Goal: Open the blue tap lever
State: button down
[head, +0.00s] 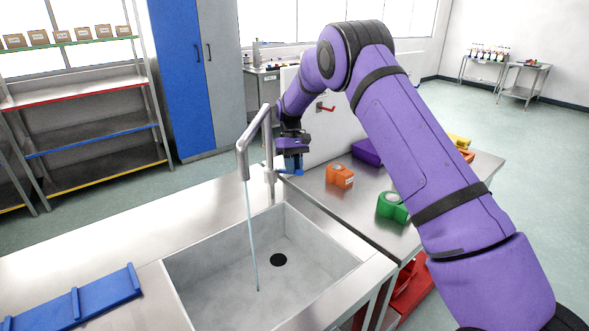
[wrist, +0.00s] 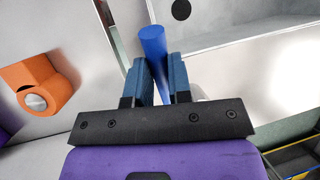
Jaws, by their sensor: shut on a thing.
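The blue tap lever (wrist: 152,40) is a round blue rod in the wrist view, and it passes between the two dark blue fingers of my gripper (wrist: 158,64). The gripper is shut on it. In the head view my gripper (head: 291,157) is just right of the grey tap (head: 244,146), and its fingers and arm hide most of the lever. A thin pale blue stream (head: 252,235) runs from the spout down into the sink.
The sink (head: 205,262) has a dark drain. A blue board (head: 85,299) lies on the counter at left. The counter behind the sink is clear.

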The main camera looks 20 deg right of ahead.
jog(key=c, duration=1)
grip_release()
jog(key=shift+c, duration=0.2)
jog(key=shift+r, duration=0.1)
jog(key=v, duration=0.7)
jog(key=shift+w, duration=0.15)
